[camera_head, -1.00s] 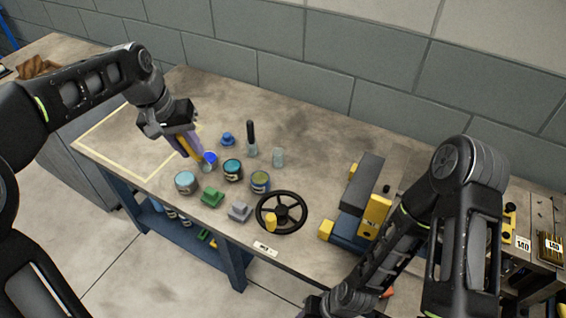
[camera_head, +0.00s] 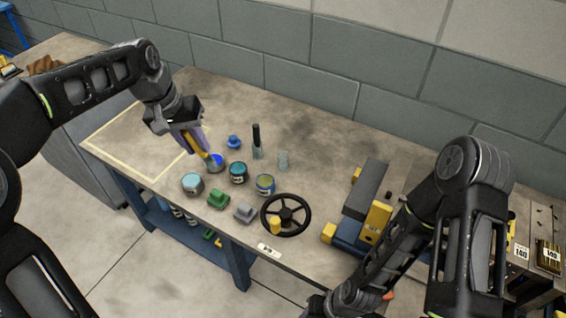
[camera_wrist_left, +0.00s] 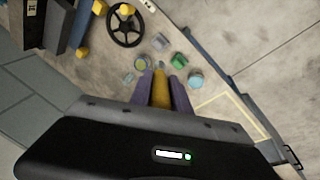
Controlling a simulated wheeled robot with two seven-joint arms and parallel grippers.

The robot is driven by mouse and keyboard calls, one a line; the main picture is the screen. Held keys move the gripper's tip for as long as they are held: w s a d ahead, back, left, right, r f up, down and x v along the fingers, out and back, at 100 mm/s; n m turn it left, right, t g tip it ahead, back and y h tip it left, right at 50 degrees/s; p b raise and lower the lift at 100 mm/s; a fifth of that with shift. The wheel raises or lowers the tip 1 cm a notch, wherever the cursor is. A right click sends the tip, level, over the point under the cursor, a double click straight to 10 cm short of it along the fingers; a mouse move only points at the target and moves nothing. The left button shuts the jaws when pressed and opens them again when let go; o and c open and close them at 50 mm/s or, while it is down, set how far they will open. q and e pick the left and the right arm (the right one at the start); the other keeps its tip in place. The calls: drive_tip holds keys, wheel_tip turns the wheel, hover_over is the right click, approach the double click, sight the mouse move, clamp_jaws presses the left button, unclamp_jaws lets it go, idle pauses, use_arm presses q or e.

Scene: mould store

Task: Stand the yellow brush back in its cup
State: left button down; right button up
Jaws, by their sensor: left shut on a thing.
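My left gripper (camera_head: 197,142) is shut on the yellow brush (camera_head: 198,149), which slants down to the right beside the blue-topped tin (camera_head: 215,161). Whether the brush tip touches that tin is unclear. In the left wrist view, the brush (camera_wrist_left: 161,88) lies between the purple fingers (camera_wrist_left: 161,95). A clear, empty-looking cup (camera_head: 283,160) stands to the right. Another clear cup (camera_head: 257,153) holds an upright black-handled brush (camera_head: 256,135). I cannot tell which cup belongs to the yellow brush. My right gripper is out of view.
Light blue (camera_head: 193,184), teal (camera_head: 238,173) and olive (camera_head: 265,185) tins stand close by. Green (camera_head: 219,199) and grey (camera_head: 244,213) blocks, a black handwheel (camera_head: 286,215) and a blue knob (camera_head: 234,142) lie around them. The bench (camera_head: 310,120) is clear behind the cups.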

use_arm(q)
wheel_tip(320, 180, down, 12)
drive_tip(key=s+b, duration=0.2)
drive_tip(key=shift+r+b, duration=0.15)
drive_tip(key=shift+b, duration=0.2)
